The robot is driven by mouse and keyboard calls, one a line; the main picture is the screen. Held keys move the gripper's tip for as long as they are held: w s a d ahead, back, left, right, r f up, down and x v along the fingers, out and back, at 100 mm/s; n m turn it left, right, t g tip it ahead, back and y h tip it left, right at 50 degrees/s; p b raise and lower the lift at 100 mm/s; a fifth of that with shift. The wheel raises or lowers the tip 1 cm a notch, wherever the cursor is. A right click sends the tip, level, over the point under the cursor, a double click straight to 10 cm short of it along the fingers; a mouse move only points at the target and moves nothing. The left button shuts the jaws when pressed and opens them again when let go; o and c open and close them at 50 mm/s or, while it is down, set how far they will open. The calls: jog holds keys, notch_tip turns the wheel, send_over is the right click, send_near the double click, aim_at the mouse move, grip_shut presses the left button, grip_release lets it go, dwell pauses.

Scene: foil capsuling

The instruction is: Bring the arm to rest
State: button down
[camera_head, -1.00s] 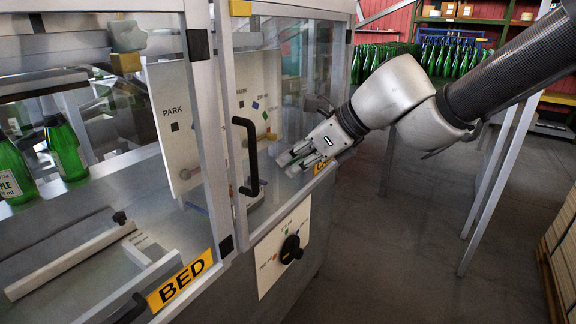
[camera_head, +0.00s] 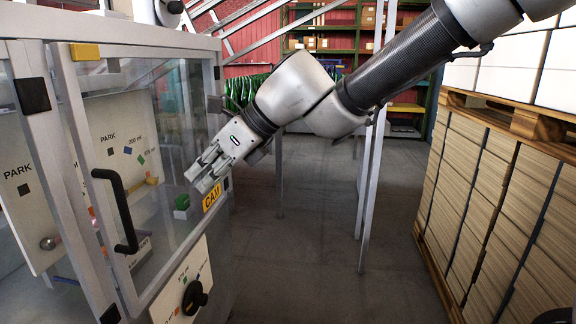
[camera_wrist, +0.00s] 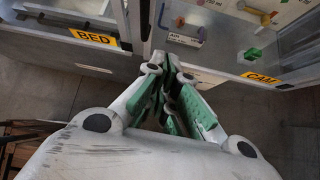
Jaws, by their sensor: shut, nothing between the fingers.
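My gripper (camera_head: 207,168) hangs at the end of my grey and black arm, in front of the glazed machine and close to the yellow CAM label (camera_head: 212,195) in the head view. Its fingers are together with nothing between them. In the wrist view, the green-padded fingers of my gripper (camera_wrist: 172,75) point toward the machine's front, between the BED label (camera_wrist: 94,37) and the CAM label (camera_wrist: 262,77). I cannot tell from these views how wide the gap to the machine is.
The machine door has a black handle (camera_head: 117,210), with a black rotary knob (camera_head: 194,297) on the panel below. A stacked pallet (camera_head: 500,180) stands at the right. Green bottles (camera_head: 240,90) and shelves are behind. The grey floor (camera_head: 310,250) between machine and pallet is clear.

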jog(key=w+d+r+m+t+h, duration=0.15)
jog(key=w+d+m+t, duration=0.6)
jog(key=w+m, duration=0.75)
jog(key=w+d+f+m+h, duration=0.15)
jog(key=d+m+h, duration=0.45)
jog(key=d+m, duration=1.25)
jog(key=s+d+f+m+g+h, duration=0.15)
jog(key=s+d+m, duration=0.35)
jog(key=d, duration=0.5)
jog(key=s+d+f+m+g+h, duration=0.15)
jog(key=s+d+m, duration=0.3)
jog(key=d, duration=0.55)
jog(key=s+d+f+m+y, duration=0.1)
jog(key=s+d+m, duration=0.8)
jog(key=s, duration=0.5)
jog(key=shift+s+d+m, duration=0.3)
jog(key=shift+s+d, duration=0.1)
jog(key=shift+d, duration=0.05)
